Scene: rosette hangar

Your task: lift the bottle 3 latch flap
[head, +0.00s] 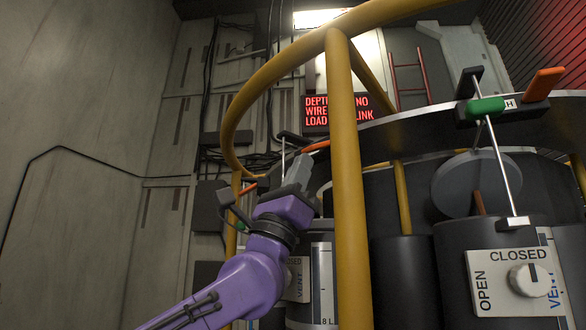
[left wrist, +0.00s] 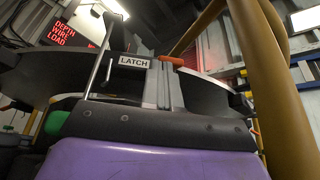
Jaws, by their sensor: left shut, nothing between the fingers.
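My left gripper (head: 300,168), at the end of the purple arm, is shut and empty. Its grey fingers point up beside an orange latch flap (head: 317,146), partly hidden by the yellow post. In the left wrist view, the shut fingers (left wrist: 168,85) stand just below an orange flap (left wrist: 176,62) beside a LATCH label (left wrist: 134,62). I cannot tell whether they touch the flap. A second orange flap (head: 543,84) is on the right, with a green handle (head: 485,108) beside it. No bottle number is readable. My right gripper is not in view.
A yellow post (head: 347,200) and curved yellow rail (head: 262,75) stand close to my left arm. Dark cylinders (head: 405,275) fill the right side. A vent knob panel (head: 515,282) reads OPEN and CLOSED. A red text sign (head: 318,112) hangs behind. The left wall side is clear.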

